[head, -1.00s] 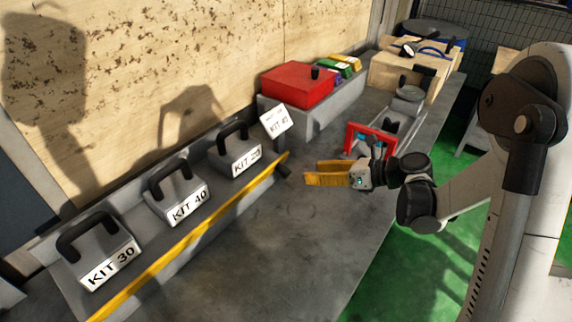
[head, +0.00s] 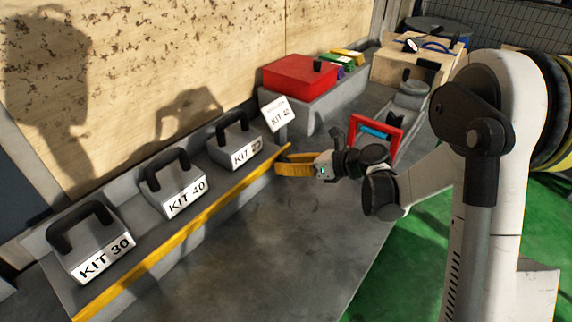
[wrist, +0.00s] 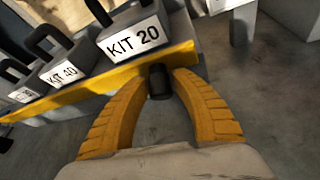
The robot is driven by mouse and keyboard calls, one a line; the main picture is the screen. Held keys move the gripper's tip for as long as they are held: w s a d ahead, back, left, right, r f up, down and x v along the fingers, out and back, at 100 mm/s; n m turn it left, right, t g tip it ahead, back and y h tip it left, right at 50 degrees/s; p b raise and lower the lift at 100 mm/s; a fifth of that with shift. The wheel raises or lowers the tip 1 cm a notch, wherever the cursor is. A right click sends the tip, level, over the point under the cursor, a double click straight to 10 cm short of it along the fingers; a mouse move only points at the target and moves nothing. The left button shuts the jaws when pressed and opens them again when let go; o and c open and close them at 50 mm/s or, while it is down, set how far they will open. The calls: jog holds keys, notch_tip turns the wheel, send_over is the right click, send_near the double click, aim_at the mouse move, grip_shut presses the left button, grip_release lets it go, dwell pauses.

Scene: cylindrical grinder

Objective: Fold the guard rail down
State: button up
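The yellow guard rail (head: 185,238) runs along the front of the kit shelf, raised before the kit boxes. In the wrist view the rail (wrist: 95,84) crosses at the upper left, and a short black handle (wrist: 160,83) sticks out at its right end. My gripper (head: 281,163) has yellow fingers and is at the rail's right end. In the wrist view my gripper (wrist: 161,76) is open, with the handle between its fingertips. The gaps are small and I cannot tell whether either finger touches it. In the head view my fingers hide the handle.
Kit boxes KIT 30 (head: 91,245), KIT 40 (head: 174,188) and KIT 20 (head: 235,143) stand behind the rail. A sign (head: 279,115) stands just behind my gripper. A red box (head: 300,78) and a red-framed part (head: 380,131) are farther right. The grey tabletop before the rail is clear.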

grip_shut()
jog(key=shift+d+f+t+y, duration=0.1)
jog(key=shift+f+t+y, duration=0.45)
jog(key=shift+y, duration=0.35)
jog(key=shift+f+n+t+y, duration=0.3)
jog(key=shift+t+y, duration=0.25)
jog(key=shift+y, duration=0.35)
jog(key=o, duration=0.6)
grip_release()
jog(key=shift+r, duration=0.15)
